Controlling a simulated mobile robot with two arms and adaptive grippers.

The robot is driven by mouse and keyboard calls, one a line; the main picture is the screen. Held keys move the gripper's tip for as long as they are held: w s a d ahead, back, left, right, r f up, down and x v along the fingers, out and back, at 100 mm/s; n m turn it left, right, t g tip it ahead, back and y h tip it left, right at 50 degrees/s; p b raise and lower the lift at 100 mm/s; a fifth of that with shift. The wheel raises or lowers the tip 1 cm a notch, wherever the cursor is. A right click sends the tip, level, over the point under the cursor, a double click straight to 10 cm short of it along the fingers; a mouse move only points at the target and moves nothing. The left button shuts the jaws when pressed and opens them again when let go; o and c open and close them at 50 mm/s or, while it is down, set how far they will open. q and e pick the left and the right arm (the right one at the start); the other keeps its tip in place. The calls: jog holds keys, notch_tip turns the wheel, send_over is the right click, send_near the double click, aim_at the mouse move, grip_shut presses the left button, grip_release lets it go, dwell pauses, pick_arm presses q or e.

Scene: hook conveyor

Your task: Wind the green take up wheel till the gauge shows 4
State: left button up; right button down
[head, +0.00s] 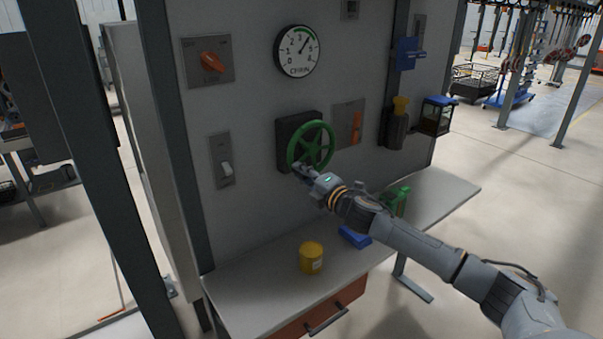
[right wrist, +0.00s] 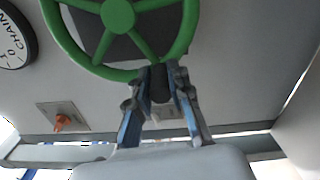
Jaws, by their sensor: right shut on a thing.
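The green take up wheel (head: 311,146) is mounted on a dark box on the grey panel. My right gripper (head: 299,170) is at the wheel's lower left edge. In the right wrist view, my right gripper's fingers (right wrist: 163,78) are shut on a dark handle (right wrist: 159,84) at the rim of the green wheel (right wrist: 118,16). The round white gauge (head: 298,52) is above the wheel. Its needle points up and to the right; the exact number is too small to read surely. Part of the gauge (right wrist: 14,42) also shows in the right wrist view. My left gripper is not in view.
An orange rotary switch (head: 211,62), a white toggle (head: 226,168) and an orange lever (head: 356,127) are on the panel around the wheel. A shelf (head: 240,286) below holds a yellow tin (head: 312,258), a blue item (head: 354,236) and a green container (head: 399,196).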

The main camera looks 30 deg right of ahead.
jog(key=shift+f, duration=0.15)
dwell(0.3)
jog(key=c, duration=1.2)
grip_release()
jog(key=shift+s+d, duration=0.15)
jog(key=shift+s, duration=1.85)
jog(key=shift+s+d, duration=0.2)
jog(key=shift+s, duration=1.75)
jog(key=shift+s+d, duration=0.15)
jog(key=shift+s, duration=1.85)
